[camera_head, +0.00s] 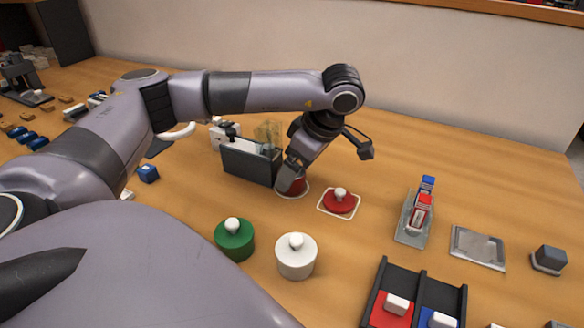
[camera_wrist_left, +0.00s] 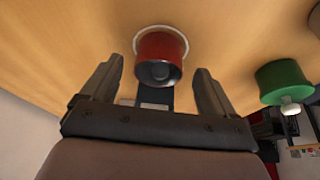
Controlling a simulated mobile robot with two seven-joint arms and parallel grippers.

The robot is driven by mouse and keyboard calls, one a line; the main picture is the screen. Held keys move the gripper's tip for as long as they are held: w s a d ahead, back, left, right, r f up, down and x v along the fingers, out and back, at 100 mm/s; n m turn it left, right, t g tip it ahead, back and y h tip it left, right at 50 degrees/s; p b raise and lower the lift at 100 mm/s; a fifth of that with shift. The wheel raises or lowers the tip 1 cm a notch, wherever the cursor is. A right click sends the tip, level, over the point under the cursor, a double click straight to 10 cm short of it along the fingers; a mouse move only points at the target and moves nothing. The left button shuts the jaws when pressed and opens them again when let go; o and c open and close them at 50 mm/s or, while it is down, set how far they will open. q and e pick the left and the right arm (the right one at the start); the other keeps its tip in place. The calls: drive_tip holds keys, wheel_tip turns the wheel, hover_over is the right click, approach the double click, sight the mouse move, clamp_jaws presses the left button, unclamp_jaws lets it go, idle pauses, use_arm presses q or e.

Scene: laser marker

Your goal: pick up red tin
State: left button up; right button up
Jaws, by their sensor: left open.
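The red tin (camera_head: 299,187) stands on a pale round marker on the wooden table, partly hidden behind my left gripper (camera_head: 289,180) in the head view. In the left wrist view the red tin (camera_wrist_left: 161,47) shows a dark, open-looking top facing the camera. My left gripper (camera_wrist_left: 157,64) is open and empty, one finger to each side, with the tin between and just beyond the fingertips. I cannot tell whether a finger touches it. A red lid (camera_head: 341,203) with a white knob lies on a white-edged square to the right. My right gripper is not in view.
A dark grey box (camera_head: 249,163) stands close left of the red tin. A green tin (camera_head: 234,243) and a white tin (camera_head: 296,260) stand nearer. A black tray (camera_head: 424,279), a metal stand (camera_head: 413,236) and a flat metal plate (camera_head: 478,247) are at the right.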

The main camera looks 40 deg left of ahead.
use_arm(q)
drive_tip(key=shift+x, duration=1.25)
drive_tip(key=c, duration=1.2)
